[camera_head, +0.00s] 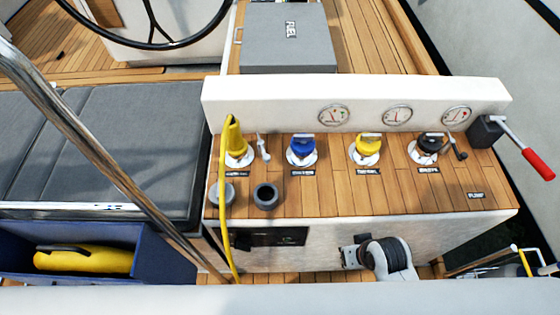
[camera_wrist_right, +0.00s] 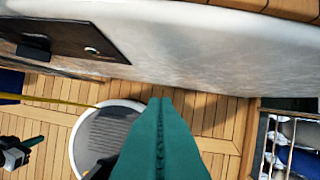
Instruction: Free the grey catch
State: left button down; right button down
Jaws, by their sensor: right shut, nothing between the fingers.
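A small pale grey catch (camera_wrist_right: 91,50) sits on a dark panel (camera_wrist_right: 50,28) in the white console front, at the upper left of the right wrist view. In the head view the dark panel (camera_head: 262,238) shows below the console top, and the catch is too small to make out. My right gripper (camera_wrist_right: 160,103) has its green fingers shut together and empty. They are apart from the catch, to its lower right in the wrist view. The head view does not show these fingers. My left gripper (camera_wrist_right: 30,143) shows at the lower left edge, too small to read its jaws.
A yellow cord (camera_head: 224,200) hangs down the console front at the left. A steel rail (camera_head: 95,150) crosses the left side. The console top (camera_head: 330,190) carries several coloured knobs, and a red-handled lever (camera_head: 530,160) sticks out at the right. A blue bin (camera_head: 165,255) stands lower left.

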jog(key=w+a+r+m+t+y, duration=0.1)
jog(key=w+a+r+m+y, duration=0.35)
jog(key=w+r, duration=0.35)
jog(key=w+a+r+m+t+y, duration=0.1)
jog(key=w+a+r+m+y, duration=0.3)
jog(key=w, duration=0.5)
jog(key=shift+n+y, duration=0.35)
jog(key=shift+n, duration=0.1)
jog(key=shift+w+a+r+p+x, duration=0.15)
jog(key=shift+w+r+p+x, duration=0.2)
jog(key=shift+x, duration=1.7)
jog(key=shift+w+a+r+p+x, duration=0.15)
jog(key=shift+r+x, duration=0.3)
jog(key=shift+x, duration=1.55)
jog(key=shift+w+a+r+p+x, duration=0.2)
jog(key=shift+r+x, duration=0.15)
jog(key=shift+x, duration=1.7)
